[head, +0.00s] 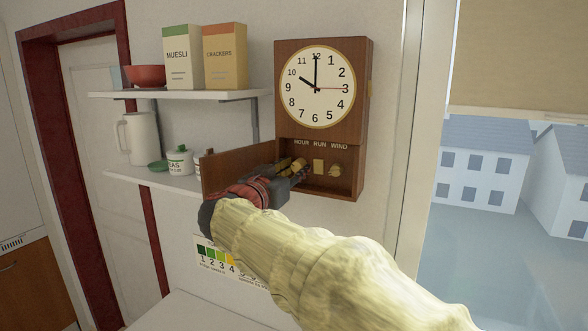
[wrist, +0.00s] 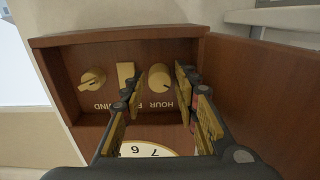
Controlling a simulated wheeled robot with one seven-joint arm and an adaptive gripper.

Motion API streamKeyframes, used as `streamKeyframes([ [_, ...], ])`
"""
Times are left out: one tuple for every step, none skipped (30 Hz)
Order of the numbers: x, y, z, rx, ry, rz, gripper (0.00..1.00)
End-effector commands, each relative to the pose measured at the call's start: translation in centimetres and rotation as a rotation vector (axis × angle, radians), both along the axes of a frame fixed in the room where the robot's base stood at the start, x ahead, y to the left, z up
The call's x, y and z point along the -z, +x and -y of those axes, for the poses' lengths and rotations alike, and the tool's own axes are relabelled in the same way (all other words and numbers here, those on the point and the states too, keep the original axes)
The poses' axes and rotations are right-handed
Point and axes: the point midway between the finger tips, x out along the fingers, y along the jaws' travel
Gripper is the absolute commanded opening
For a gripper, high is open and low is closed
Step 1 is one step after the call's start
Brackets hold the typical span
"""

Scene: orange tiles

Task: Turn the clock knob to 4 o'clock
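The wooden wall clock (head: 321,85) shows its short hand at 10, its long hand at 12 and a red hand near 3. Below the dial, its open compartment holds controls labelled HOUR, RUN and WIND. In the wrist view, turned upside down, the round brass HOUR knob (wrist: 160,77) shows between the two fingers of my gripper (wrist: 158,86). The fingers are open, with a gap visible on each side of the knob. In the head view my gripper (head: 292,172) reaches into the compartment's left part and partly hides the HOUR knob.
The brass RUN plate (head: 318,166) and WIND knob (head: 335,170) sit right of my gripper. The compartment's wooden door (head: 222,172) stands open on the left. Shelves (head: 180,94) with boxes and jars are further left; a window (head: 510,190) is at right.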

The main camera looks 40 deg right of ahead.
Motion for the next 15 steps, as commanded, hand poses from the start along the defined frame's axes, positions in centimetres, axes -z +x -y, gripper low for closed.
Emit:
streamKeyframes([
  [0.0,0.04,0.14,0.0,0.0,0.0,0.3],
  [0.0,0.05,0.15,0.0,0.0,0.0,0.3],
  [0.0,0.06,0.16,0.0,0.0,0.0,0.3],
  [0.0,0.06,0.16,0.0,0.0,0.0,0.3],
  [0.01,0.06,0.15,0.0,0.0,0.0,0.3],
  [0.01,0.06,0.14,0.0,0.0,0.0,0.3],
  [0.01,0.06,0.14,0.0,0.0,0.0,0.3],
  [0.01,0.05,0.13,0.0,0.0,0.0,0.3],
  [0.0,0.04,0.13,0.0,0.0,0.001,0.28],
  [0.0,0.05,0.12,0.0,0.0,0.001,0.27],
  [0.0,0.04,0.12,0.0,0.0,0.001,0.25],
  [0.0,0.04,0.12,0.0,0.0,0.001,0.23],
  [0.0,0.04,0.12,0.0,0.0,0.001,0.21],
  [0.0,0.04,0.11,0.0,0.0,0.001,0.19],
  [0.0,0.05,0.11,0.0,0.0,0.001,0.17],
])
